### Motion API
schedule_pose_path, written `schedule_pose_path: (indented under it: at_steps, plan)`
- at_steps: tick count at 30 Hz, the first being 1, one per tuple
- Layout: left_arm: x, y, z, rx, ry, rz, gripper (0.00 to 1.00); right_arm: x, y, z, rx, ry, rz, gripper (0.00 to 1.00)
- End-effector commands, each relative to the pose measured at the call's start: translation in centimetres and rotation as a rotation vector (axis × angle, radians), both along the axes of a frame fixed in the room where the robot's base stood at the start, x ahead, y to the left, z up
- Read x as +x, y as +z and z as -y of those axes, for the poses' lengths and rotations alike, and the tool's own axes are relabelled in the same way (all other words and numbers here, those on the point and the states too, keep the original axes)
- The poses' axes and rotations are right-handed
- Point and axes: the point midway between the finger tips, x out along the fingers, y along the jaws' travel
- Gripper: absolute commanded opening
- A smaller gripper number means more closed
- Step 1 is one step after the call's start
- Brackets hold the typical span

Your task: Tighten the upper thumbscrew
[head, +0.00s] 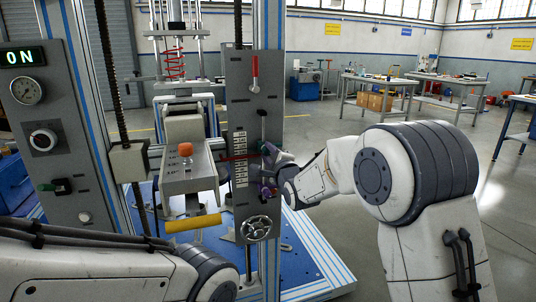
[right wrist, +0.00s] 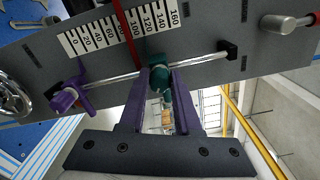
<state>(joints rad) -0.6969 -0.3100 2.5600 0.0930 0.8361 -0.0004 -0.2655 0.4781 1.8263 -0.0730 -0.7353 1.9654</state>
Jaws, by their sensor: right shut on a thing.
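A teal thumbscrew (right wrist: 160,75) sits on a thin metal rod beside the printed scale, about level with the red marker. It is the upper one, on the far side from the handwheel. My right gripper (right wrist: 162,85), with purple fingers, is shut on it; the fingers hide part of its sides. A purple thumbscrew (right wrist: 66,98), the lower one, sits on the same rod nearer the handwheel, apart from my fingers. In the head view my right gripper (head: 270,160) reaches the grey panel from the right. My left arm shows at lower left, but its gripper is out of view.
The grey panel (head: 239,95) carries a scale (head: 240,172), a red-handled lever (head: 255,72) and a handwheel (head: 256,228). To its left are a box with an orange knob (head: 186,149) and a yellow bar (head: 193,222). Open floor lies to the right, with workbenches behind.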

Motion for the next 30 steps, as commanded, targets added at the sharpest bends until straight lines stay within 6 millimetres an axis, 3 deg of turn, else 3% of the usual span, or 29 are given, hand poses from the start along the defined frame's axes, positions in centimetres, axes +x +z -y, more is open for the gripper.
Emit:
schedule_pose_path:
  at_steps: [10, 11, 12, 13, 23, 30]
  plan:
    - [0.0, 0.0, 0.0, 0.0, 0.0, 0.0, 0.5, 0.0, -0.1, 0.0, 0.003, -0.001, -0.004, 0.0]
    - [0.0, 0.0, 0.0, 0.0, 0.0, 0.0, 0.5, 0.0, -0.1, 0.0, 0.002, -0.001, -0.003, 0.43]
    - [0.0, 0.0, 0.0, 0.0, 0.0, 0.0, 0.5, 0.0, -0.1, 0.0, 0.002, -0.001, -0.003, 0.58]
    - [0.0, 0.0, 0.0, 0.0, 0.0, 0.0, 0.5, 0.0, -0.1, 0.0, 0.002, -0.001, -0.003, 0.62]
    - [0.0, 0.0, 0.0, 0.0, 0.0, 0.0, 0.5, -0.2, 0.0, 0.1, 0.002, -0.001, -0.002, 0.62]
    - [0.0, -0.2, 0.0, 0.0, 0.0, 0.0, 0.5, -3.2, 0.0, 1.1, 0.002, -0.001, -0.002, 0.62]
